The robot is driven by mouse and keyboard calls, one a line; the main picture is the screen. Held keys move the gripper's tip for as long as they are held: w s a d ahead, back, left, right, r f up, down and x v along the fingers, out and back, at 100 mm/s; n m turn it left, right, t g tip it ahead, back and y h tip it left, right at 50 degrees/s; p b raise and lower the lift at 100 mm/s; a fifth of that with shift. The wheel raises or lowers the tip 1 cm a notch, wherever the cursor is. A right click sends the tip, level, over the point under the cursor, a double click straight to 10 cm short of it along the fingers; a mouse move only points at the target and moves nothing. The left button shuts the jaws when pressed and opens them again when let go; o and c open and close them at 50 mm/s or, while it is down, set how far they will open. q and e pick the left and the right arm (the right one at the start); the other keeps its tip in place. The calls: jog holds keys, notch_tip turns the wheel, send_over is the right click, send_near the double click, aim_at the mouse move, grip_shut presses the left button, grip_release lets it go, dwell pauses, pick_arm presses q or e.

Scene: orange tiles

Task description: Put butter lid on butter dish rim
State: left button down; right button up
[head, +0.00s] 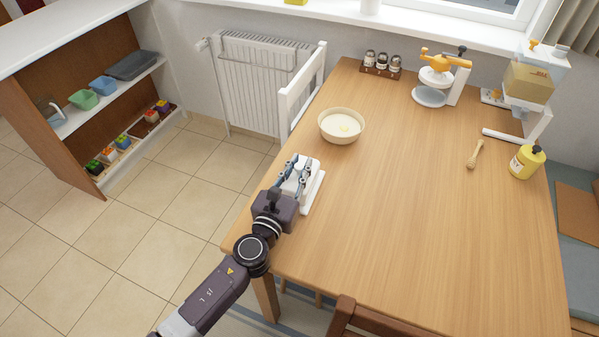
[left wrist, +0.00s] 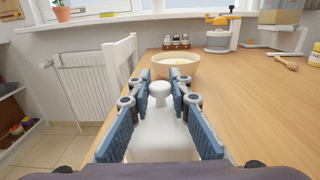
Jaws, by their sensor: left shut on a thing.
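The white butter lid (left wrist: 162,135), with a round knob on top, is between the blue finger pads of my left gripper (left wrist: 160,108) in the left wrist view. The gripper is shut on it. In the head view my left gripper (head: 297,178) is at the table's left edge. A white flat piece, apparently the butter dish rim (head: 314,192), shows beside and below the fingers. The fingers and lid hide most of it, so I cannot tell whether the lid touches it. My right gripper is not in view.
A cream bowl (head: 341,126) with something yellow inside stands just beyond the gripper. A white chair (head: 302,88) is at the table's left side. The table's middle is clear.

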pick_arm(q)
jog(key=shift+f, duration=0.1)
jog(key=shift+f, duration=0.15)
jog(key=c, duration=1.8)
grip_release()
jog(key=shift+s, duration=0.15)
jog(key=v, duration=1)
jog(key=shift+s+a+b, duration=0.15)
jog(key=shift+s+b, duration=0.1)
jog(key=shift+b, duration=0.15)
jog(key=shift+s+a, duration=0.25)
jog(key=shift+s, duration=0.35)
